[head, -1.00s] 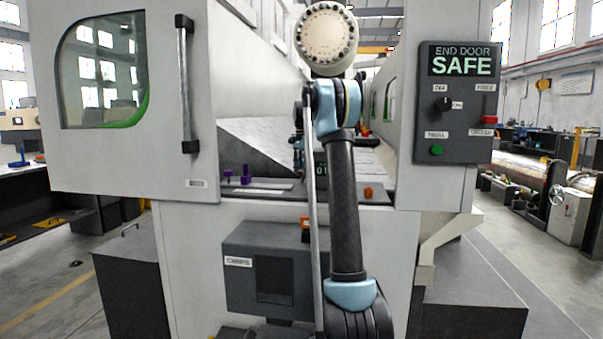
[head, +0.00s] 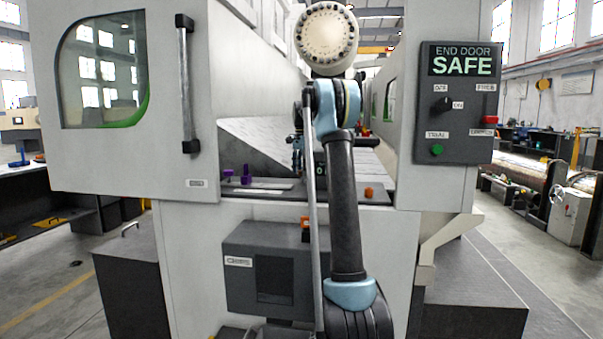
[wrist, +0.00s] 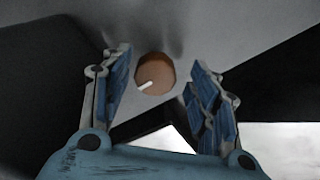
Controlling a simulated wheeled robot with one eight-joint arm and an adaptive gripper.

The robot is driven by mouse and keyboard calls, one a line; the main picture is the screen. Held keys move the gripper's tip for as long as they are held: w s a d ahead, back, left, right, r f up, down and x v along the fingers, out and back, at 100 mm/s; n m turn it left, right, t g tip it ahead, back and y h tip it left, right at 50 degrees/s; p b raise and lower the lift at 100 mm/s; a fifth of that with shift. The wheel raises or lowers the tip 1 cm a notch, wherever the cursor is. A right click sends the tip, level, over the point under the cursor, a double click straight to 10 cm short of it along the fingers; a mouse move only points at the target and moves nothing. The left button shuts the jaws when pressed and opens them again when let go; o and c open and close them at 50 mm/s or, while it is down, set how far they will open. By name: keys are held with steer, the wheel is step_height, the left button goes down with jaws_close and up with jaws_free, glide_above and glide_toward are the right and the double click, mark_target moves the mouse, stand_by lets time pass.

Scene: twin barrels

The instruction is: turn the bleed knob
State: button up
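In the wrist view a round orange-brown knob (wrist: 155,74) with a white pointer line sits on a grey surface. The line points to the lower left. My gripper (wrist: 159,78) is open, with its blue-padded fingers on either side of the knob in the picture. A gap shows between the knob and each finger, and I cannot tell the depth between them. In the head view my arm hides much of the gripper, and I cannot tell which orange part there is this knob.
A dark panel (head: 459,105) reading "END DOOR SAFE" is at the right. An orange part (head: 369,192) and purple parts (head: 246,173) are on the machine's ledge. A grey chips box (head: 240,280) is below. A door handle (head: 186,85) stands out at the left.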

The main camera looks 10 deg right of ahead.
steer(key=shift+d+r, duration=0.15)
steer(key=shift+r, duration=0.3)
step_height(320, 180, up, 11)
stand_by(0.5)
steer(key=shift+s, duration=0.1)
